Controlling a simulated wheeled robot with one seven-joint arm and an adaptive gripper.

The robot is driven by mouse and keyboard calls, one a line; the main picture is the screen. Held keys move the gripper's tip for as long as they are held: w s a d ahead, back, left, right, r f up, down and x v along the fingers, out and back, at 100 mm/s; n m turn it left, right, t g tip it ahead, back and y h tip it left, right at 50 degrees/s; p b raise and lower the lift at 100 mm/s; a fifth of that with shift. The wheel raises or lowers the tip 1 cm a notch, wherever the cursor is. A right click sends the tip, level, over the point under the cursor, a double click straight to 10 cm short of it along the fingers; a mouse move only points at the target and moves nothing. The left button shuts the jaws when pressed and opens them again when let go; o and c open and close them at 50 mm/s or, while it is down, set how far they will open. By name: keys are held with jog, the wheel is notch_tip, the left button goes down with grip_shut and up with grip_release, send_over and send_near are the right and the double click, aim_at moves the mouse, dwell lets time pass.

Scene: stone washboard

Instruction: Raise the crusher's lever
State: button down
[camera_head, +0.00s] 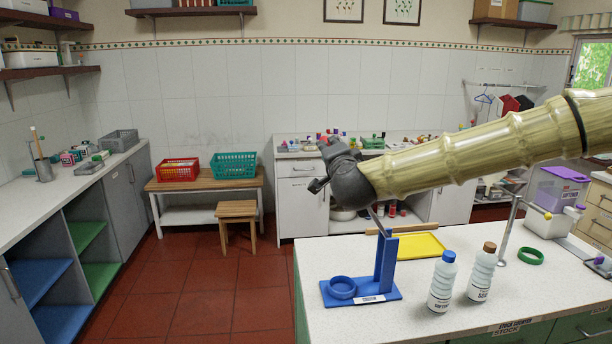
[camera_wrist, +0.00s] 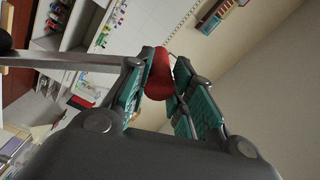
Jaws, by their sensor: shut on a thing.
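The blue crusher (camera_head: 385,262) stands on the speckled counter, with a round cup (camera_head: 342,287) on its base and an upright post behind it. Its grey metal lever (camera_head: 377,219) slants up from the post toward my gripper (camera_head: 318,184). In the wrist view, the lever's metal bar (camera_wrist: 75,59) runs in from the left to the fingers. A red grip (camera_wrist: 158,76) sits between the teal-padded fingers of my gripper (camera_wrist: 162,68), which are shut on it. In the head view my gripper is above the crusher, and its dark body hides the red grip.
A bottle with a blue cap (camera_head: 443,283) and one with a brown cap (camera_head: 482,274) stand right of the crusher. A yellow tray (camera_head: 420,246) and a wooden stick (camera_head: 388,230) lie behind. A green ring (camera_head: 530,257) lies farther right.

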jog(key=d+r+m+b, duration=0.1)
jog(key=d+r+m, duration=0.1)
jog(key=d, duration=0.4)
jog(key=w+d+r+m+b, duration=0.1)
jog(key=d+r+m, duration=0.1)
jog(key=d, duration=0.5)
jog(key=shift+w+d+r+m, duration=0.2)
jog(key=shift+d+r+m, duration=0.1)
jog(key=shift+r, duration=0.25)
jog(key=c, duration=1.3)
grip_release()
jog(key=shift+s, duration=0.1)
